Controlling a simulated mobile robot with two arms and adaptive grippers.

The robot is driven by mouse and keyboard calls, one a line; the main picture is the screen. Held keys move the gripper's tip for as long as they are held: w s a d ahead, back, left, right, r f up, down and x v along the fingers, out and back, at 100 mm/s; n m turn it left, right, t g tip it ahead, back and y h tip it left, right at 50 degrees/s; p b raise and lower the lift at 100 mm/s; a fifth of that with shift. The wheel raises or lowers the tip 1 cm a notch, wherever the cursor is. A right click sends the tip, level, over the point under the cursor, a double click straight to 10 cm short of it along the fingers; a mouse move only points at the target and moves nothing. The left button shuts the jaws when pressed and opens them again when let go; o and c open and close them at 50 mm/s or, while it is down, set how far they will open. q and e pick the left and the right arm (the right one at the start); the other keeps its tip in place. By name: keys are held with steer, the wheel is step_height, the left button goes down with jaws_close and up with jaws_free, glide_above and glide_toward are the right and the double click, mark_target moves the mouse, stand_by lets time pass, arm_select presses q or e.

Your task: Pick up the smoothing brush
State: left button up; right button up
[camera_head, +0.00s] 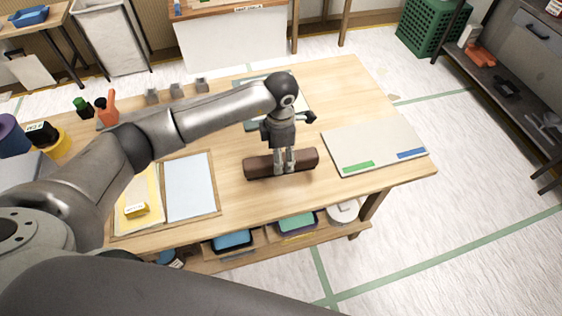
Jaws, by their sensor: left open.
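A long dark brown block, which looks like the smoothing brush (260,167), lies on the wooden table near its front edge, right of centre. My left gripper (285,168) points down at the middle of it. Its fingers are open and overlap the brush in the picture, hiding a small part of it. I cannot tell whether they touch it. My right gripper is not in view.
A pale board (375,145) with green and blue strips lies to the right. A wooden tray (217,190) with yellow and light blue sheets lies to the left. Small grey blocks (175,89) stand behind my arm. Bins (232,240) sit on the shelf below.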

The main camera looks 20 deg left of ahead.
arm_select(q)
steer(key=shift+f, duration=1.65)
steer(key=c, duration=1.3)
steer(key=shift+r, duration=0.2)
steer(key=shift+d+r, duration=0.1)
steer(key=shift+r, duration=0.15)
step_height(320, 180, up, 2)
steer(key=shift+r, duration=0.1)
steer(key=s+d+r+b, duration=0.1)
steer(key=s+d+r, duration=0.3)
steer(key=s+r, duration=0.1)
steer(key=s+d+r+b, duration=0.2)
steer(key=s+d+r, duration=0.3)
steer(key=shift+s+d+b, duration=0.15)
steer(key=shift+d+b, duration=0.1)
steer(key=shift+b, duration=0.05)
